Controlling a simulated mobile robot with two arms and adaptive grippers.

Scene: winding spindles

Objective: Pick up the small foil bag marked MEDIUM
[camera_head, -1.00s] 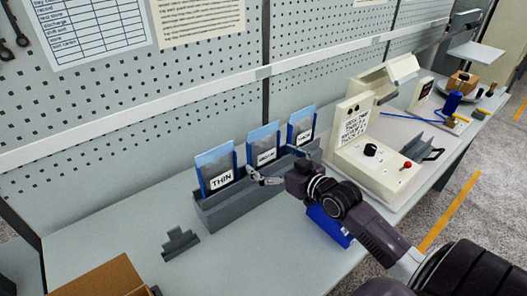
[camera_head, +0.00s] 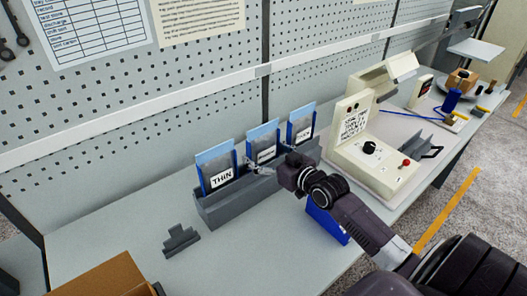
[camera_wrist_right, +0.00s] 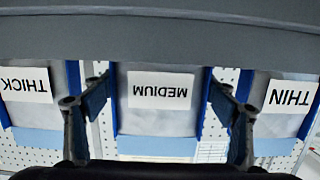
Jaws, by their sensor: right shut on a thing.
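The foil bag marked MEDIUM (camera_head: 264,138) is the middle one of three upright bags in a grey rack (camera_head: 232,209). It is grey with a pale blue top, a white label and blue edging at its sides. In the right wrist view the MEDIUM bag (camera_wrist_right: 160,118) appears upside down, its lower end hidden behind the grey rack wall. My right gripper (camera_head: 268,163) is at its front, shut on it, with one finger at each side edge. The bag still stands in line with its neighbours. My left gripper is not in view.
The THIN bag (camera_head: 216,162) stands close on the left and the THICK bag (camera_head: 301,123) on the right. A stepped grey block (camera_head: 180,241), a cardboard box (camera_head: 105,278) and a cream machine (camera_head: 375,160) share the bench. A pegboard rises behind.

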